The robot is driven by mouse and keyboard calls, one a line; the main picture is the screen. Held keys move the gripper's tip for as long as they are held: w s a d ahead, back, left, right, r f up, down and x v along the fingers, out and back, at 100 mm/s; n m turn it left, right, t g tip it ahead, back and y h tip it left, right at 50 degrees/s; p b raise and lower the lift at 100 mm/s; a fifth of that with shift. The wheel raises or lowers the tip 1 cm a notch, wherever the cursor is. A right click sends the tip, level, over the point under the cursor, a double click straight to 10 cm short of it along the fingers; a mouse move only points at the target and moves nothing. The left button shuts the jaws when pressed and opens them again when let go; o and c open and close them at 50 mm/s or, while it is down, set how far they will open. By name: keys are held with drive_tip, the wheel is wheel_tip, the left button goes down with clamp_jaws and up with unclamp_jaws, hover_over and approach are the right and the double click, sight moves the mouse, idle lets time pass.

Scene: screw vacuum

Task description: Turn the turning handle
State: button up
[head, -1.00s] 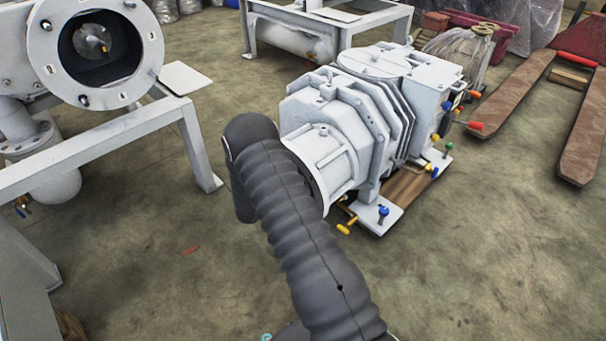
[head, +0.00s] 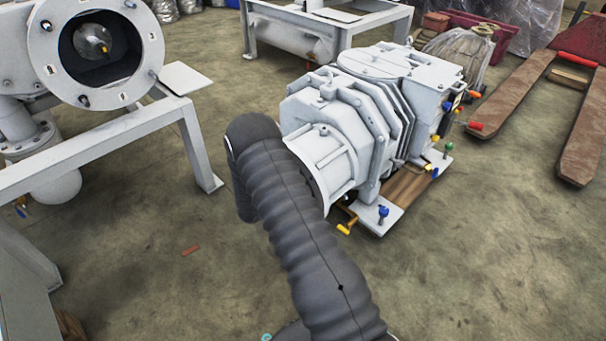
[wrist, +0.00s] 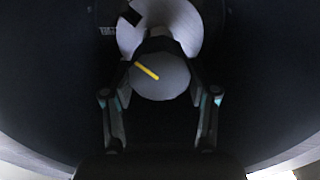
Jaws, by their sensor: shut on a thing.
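The turning handle (wrist: 172,86) shows in the wrist view as a round light-grey end with a yellow mark slanting down to the right. It sits in front of a larger pale disc (wrist: 185,22) with a black square patch, inside a dark round opening. My gripper (wrist: 161,68) has one finger on each side of the handle and is shut on it. The exact contact is too dark to see. In the head view my arm reaches to the flanged front of the grey pump (head: 335,155). My gripper and this handle are hidden there.
A second machine's round flange (head: 150,45) stands on a grey frame (head: 110,138) at the left. Small coloured valve handles, including a yellow one (head: 345,229), stick out low on the pump. A pallet jack (head: 520,110) stands at the right. The floor in front is mostly clear.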

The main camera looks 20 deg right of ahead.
drive_tip(key=n, duration=0.3)
drive_tip(key=shift+w+n+p, duration=0.1)
drive_tip(key=shift+n+p, duration=0.2)
drive_tip(key=n, duration=0.3)
drive_tip(key=shift+w+n+p, duration=0.1)
drive_tip(key=shift+n+p, duration=0.2)
drive_tip(key=shift+p, duration=0.05)
drive_tip(key=n+p, duration=0.1)
drive_tip(key=n, duration=0.5)
drive_tip(key=shift+w+a+f, duration=0.1)
drive_tip(key=n+p, duration=0.1)
drive_tip(key=n, duration=0.5)
drive_tip(key=shift+f+n+p, duration=0.15)
drive_tip(key=shift+n+p, duration=0.2)
drive_tip(key=shift+n, duration=0.05)
drive_tip(key=n, duration=0.3)
drive_tip(key=n+p, duration=0.1)
drive_tip(key=n, duration=0.1)
drive_tip(key=shift+f+n, duration=0.2)
drive_tip(key=shift+n, duration=0.5)
drive_tip(key=o, duration=1.2)
drive_tip(key=shift+c, duration=0.2)
